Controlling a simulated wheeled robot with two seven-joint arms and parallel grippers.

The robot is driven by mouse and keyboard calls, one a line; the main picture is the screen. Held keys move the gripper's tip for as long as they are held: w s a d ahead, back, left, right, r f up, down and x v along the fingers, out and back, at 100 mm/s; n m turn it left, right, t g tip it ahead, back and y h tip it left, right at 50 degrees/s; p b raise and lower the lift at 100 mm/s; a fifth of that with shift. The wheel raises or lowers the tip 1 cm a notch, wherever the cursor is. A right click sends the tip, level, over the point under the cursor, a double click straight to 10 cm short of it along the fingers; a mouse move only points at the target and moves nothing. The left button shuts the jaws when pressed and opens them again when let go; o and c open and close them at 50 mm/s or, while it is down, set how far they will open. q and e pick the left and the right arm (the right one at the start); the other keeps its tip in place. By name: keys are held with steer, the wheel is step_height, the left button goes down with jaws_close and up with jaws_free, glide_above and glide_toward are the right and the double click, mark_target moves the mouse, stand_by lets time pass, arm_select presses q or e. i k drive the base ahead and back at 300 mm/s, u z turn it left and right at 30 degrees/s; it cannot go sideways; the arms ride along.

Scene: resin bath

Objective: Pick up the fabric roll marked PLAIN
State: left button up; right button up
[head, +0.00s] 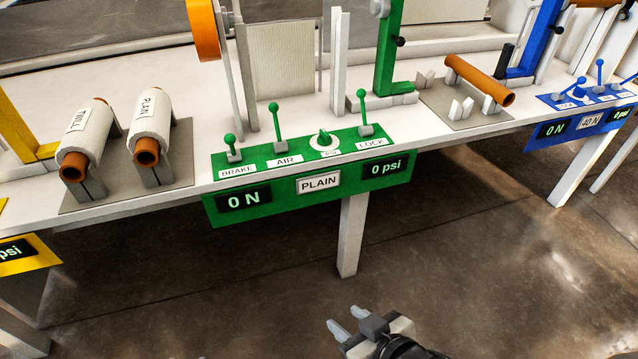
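The fabric roll marked PLAIN (152,125) is a white roll on an orange-brown core. It lies on a grey cradle stand (128,200) on the white bench, at the left of the head view. The roll marked TWILL (88,138) lies beside it on the left, on the same stand. My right gripper (345,325) is low at the bottom middle, over the floor in front of the bench. Its two fingers are apart with nothing between them. It is well away from the PLAIN roll, below and to the right. My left gripper is not in view.
A green panel (309,186) with levers, a knob and a PLAIN label stands at the bench's front edge. A bare brown core (480,80) rests on a holder to the right. A blue panel (580,124) is at far right, a yellow one (28,255) at left. Bench legs (351,235) stand below.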

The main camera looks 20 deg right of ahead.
mark_target(149, 133)
steer(key=u, duration=0.05)
steer(key=k, duration=0.4)
steer(key=u, duration=1.45)
steer(key=i, duration=1.05)
steer(key=z, duration=1.05)
steer(key=i, duration=0.5)
steer(key=z, duration=0.45)
